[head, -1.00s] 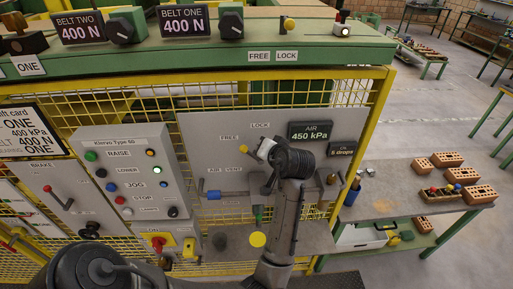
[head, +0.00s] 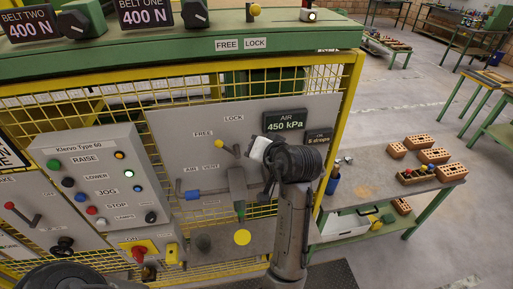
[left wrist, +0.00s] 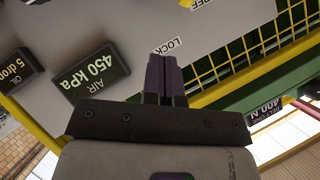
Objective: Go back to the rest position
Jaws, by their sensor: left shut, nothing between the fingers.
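My left arm's wrist stands in front of the grey air panel (head: 180,130) in the head view. My left gripper (left wrist: 167,60) is shut and empty in the left wrist view, its dark fingers together. The LOCK label (left wrist: 168,46) shows just past its fingertips in that view. In the head view the fingers are mostly hidden by the dark wrist. A lever with a yellow knob (head: 220,143) sits left of the wrist, under the FREE label, apart from it as seen. My right gripper is not in view.
The AIR 450 kPa display (head: 285,121) is close above the wrist. A green beam (head: 180,50) runs above. A bench (head: 375,183) with bricks stands right; open floor lies beyond.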

